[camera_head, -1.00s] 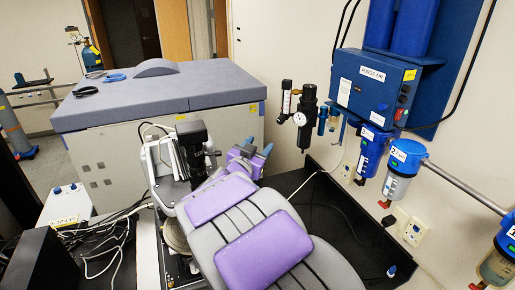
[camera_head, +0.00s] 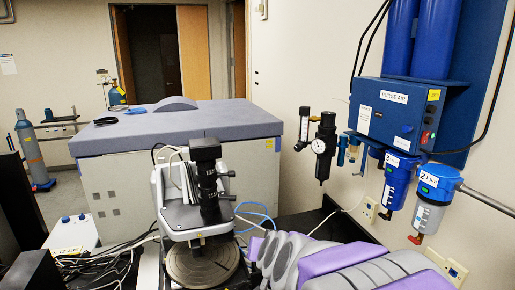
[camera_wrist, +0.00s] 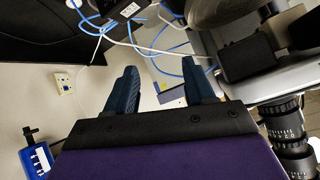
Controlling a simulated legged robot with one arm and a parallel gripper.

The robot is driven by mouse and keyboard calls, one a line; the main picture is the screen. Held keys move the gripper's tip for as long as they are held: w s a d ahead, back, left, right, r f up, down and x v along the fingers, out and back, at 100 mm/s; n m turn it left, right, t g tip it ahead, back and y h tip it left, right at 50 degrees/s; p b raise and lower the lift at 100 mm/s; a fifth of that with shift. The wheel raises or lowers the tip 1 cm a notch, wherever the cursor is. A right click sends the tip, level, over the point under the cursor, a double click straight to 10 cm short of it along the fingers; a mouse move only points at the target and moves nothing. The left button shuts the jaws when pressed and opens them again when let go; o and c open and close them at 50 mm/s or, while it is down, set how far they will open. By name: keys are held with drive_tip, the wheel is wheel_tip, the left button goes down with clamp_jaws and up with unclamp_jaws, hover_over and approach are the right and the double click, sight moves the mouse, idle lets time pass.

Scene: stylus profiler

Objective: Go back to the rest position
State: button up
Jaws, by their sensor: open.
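My gripper shows in the wrist view (camera_wrist: 158,90) with its two dark blue fingers apart and nothing between them. In the head view the gripper end is hidden; my purple and grey arm fills the lower right. The stylus profiler (camera_head: 200,180), with its black camera tube and round stage (camera_head: 203,262), stands left of my arm. In the wrist view part of the profiler (camera_wrist: 228,50) is at the right, close beside the gripper.
A large grey-topped cabinet (camera_head: 175,125) stands behind the profiler. A blue purge air box (camera_head: 395,112), a pressure gauge (camera_head: 319,146) and filters (camera_head: 432,195) are on the right wall. Loose cables (camera_head: 105,262) lie at the left. Blue and white cables (camera_wrist: 150,45) run near my fingers.

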drive_tip(key=s+d+f+g+b, duration=0.3)
drive_tip(key=s+f, duration=0.3)
drive_tip(key=s, duration=0.6)
drive_tip(key=s+d+f+g+h+b, duration=0.1)
drive_tip(key=s+d+f+g+b, duration=0.2)
drive_tip(key=s, duration=0.9)
drive_tip(key=s+d+f+n+g+h+b, duration=0.1)
drive_tip(key=s+d+f+g+b, duration=0.2)
drive_tip(key=s+d+f+g, duration=0.3)
drive_tip(key=s+f, duration=0.3)
drive_tip(key=s, duration=0.4)
drive_tip(key=shift+d, duration=0.2)
drive_tip(key=shift+w+f, duration=0.1)
